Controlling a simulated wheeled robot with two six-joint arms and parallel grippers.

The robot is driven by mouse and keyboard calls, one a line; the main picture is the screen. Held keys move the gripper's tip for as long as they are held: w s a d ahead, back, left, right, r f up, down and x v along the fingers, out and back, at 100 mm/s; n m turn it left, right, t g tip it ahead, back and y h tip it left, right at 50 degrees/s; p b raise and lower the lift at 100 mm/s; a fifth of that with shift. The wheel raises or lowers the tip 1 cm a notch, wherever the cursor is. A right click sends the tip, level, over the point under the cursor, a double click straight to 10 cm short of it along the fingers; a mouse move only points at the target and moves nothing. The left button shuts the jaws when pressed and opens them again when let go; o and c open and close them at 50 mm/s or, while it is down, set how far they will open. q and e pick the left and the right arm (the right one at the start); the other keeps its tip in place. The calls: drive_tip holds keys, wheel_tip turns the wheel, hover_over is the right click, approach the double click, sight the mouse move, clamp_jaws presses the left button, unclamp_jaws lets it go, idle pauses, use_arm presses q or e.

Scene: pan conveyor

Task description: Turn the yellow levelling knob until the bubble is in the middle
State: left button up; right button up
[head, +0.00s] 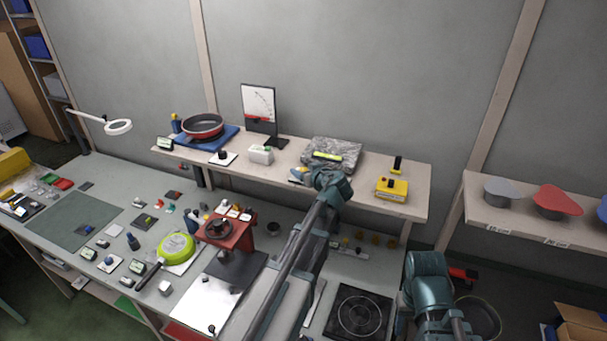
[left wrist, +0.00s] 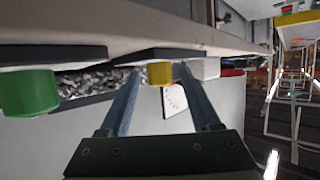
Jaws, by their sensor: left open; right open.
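The grey speckled granite plate (head: 345,145) lies on the raised shelf in the head view, with a yellow-green level (head: 327,156) on it. The bubble is too small to make out. In the left wrist view the yellow knob (left wrist: 160,73) shows between the fingertips of my left gripper (left wrist: 160,82), close to the speckled stone. The fingers stand apart, with gaps visible on both sides of the knob. In the head view my left gripper (head: 300,175) is at the plate's front left. My right arm shows at the lower right; its fingers cannot be made out.
A green knob (left wrist: 28,92) is left of the yellow one in the left wrist view; a white block (left wrist: 204,68) is to the right. The shelf also holds a dial board (head: 258,103), a white box (head: 261,154) and a yellow device (head: 391,190).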

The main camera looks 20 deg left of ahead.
use_arm(q)
drive_tip(key=shift+w+a+f, duration=0.1)
drive_tip(key=shift+w+a, duration=0.1)
drive_tip(key=shift+a, duration=0.05)
clamp_jaws()
drive_tip(key=shift+s, duration=0.1)
drive_tip(key=shift+s+m+t+h, duration=0.15)
drive_tip(key=shift+m+t+h, duration=0.45)
drive_tip(key=shift+m, duration=0.1)
drive_tip(key=shift+w+m+t+h, duration=0.2)
drive_tip(key=shift+m+t+h, duration=0.4)
drive_tip(key=shift+m+h, duration=0.25)
